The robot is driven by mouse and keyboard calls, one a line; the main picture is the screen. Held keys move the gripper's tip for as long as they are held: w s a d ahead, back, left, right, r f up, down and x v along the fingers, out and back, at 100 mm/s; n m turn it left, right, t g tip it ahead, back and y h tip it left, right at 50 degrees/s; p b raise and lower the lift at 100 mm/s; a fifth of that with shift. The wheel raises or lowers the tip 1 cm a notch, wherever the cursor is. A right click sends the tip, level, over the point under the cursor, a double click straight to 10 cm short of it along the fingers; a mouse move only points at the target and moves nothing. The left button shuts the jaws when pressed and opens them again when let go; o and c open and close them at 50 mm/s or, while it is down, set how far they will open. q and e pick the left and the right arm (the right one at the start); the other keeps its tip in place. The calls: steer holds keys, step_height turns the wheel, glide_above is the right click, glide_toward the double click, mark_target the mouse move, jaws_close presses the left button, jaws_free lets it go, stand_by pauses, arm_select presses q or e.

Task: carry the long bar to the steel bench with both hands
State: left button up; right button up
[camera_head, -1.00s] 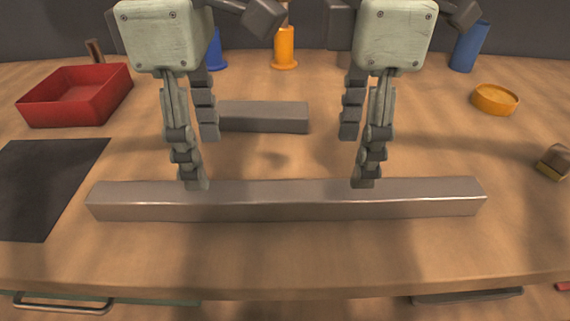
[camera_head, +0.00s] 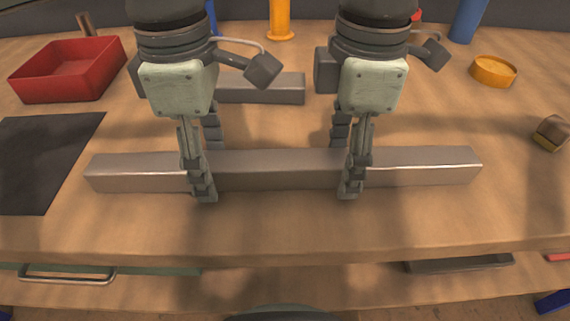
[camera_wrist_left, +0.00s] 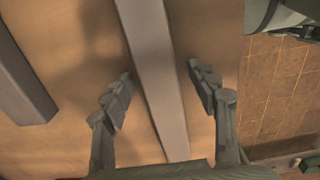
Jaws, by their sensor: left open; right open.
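The long bar (camera_head: 280,172) is grey metal and lies flat across the wooden table near its front edge. My left gripper (camera_head: 208,168) is open and straddles the bar left of its middle, one finger in front and one behind. The left wrist view shows the bar (camera_wrist_left: 155,70) between the open fingers (camera_wrist_left: 160,73), with gaps on both sides. My right gripper (camera_head: 343,165) is open and straddles the bar right of its middle. The far fingers are partly hidden behind the bar. I cannot make out a steel bench.
A shorter grey block (camera_head: 275,88) lies behind the bar. A red tray (camera_head: 70,85) and a dark mat (camera_head: 40,160) are at left. An orange dish (camera_head: 494,71) and a small brown-and-yellow block (camera_head: 551,133) are at right. A blue cylinder (camera_head: 467,18) and an orange one (camera_head: 280,20) stand at the back.

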arm_select(q)
steer(key=shift+f, duration=0.15)
arm_select(e)
steer(key=shift+f, duration=0.15)
arm_select(q)
steer(key=shift+c, duration=0.2)
arm_select(e)
steer(key=shift+c, duration=0.2)
arm_select(q)
jaws_close()
arm_select(e)
jaws_close()
